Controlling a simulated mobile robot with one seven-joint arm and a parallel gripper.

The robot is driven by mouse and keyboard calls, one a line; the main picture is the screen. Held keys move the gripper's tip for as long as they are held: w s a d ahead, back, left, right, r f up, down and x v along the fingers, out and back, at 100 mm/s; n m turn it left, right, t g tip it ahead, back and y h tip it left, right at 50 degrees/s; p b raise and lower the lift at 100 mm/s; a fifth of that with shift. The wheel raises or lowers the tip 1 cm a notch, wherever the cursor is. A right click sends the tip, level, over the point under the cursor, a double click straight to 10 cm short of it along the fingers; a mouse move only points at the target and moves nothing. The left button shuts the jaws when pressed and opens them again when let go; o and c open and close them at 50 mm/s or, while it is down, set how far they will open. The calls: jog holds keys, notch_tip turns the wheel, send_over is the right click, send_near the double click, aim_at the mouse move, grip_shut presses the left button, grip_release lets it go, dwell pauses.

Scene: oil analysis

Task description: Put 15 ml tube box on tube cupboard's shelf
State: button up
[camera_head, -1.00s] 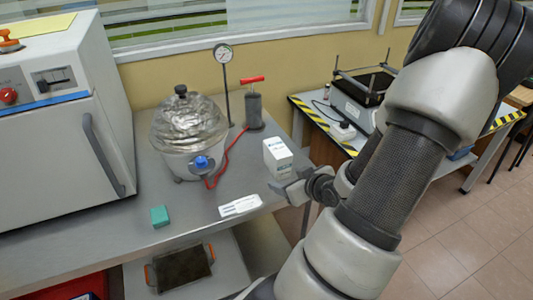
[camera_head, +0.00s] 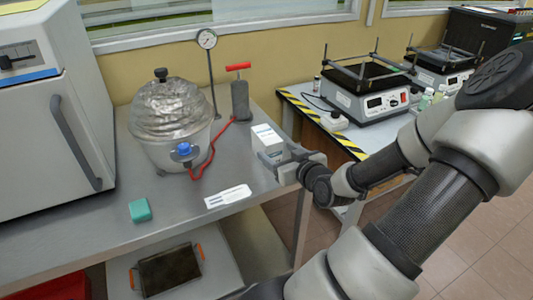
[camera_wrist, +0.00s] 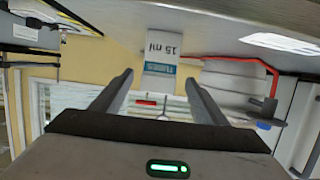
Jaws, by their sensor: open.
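The 15 ml tube box (camera_head: 267,138) is a small white carton standing upright near the right end of the steel bench. In the wrist view, its face (camera_wrist: 163,48) shows upside-down "15 ml" and "TUBES" lettering with a blue band. My gripper (camera_head: 288,163) is at the box's right front side in the head view. In the wrist view, its two fingers (camera_wrist: 158,82) are spread, with the box ahead of the gap between them and nothing held. The head view does not show clearly whether a finger touches the box. I cannot make out the tube cupboard's shelf.
A glass desiccator (camera_head: 172,125), a gauge stand (camera_head: 211,75) and a red-handled pump (camera_head: 241,100) with red hose stand left of the box. A white label card (camera_head: 228,196) and a green block (camera_head: 139,210) lie in front. A striped-edge table (camera_head: 335,135) holds equipment at right.

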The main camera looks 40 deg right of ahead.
jog(key=b+x, duration=0.2)
jog(key=x, duration=0.6)
jog(key=shift+w+d, duration=0.1)
jog(key=shift+w, duration=0.2)
jog(key=c, duration=1.4)
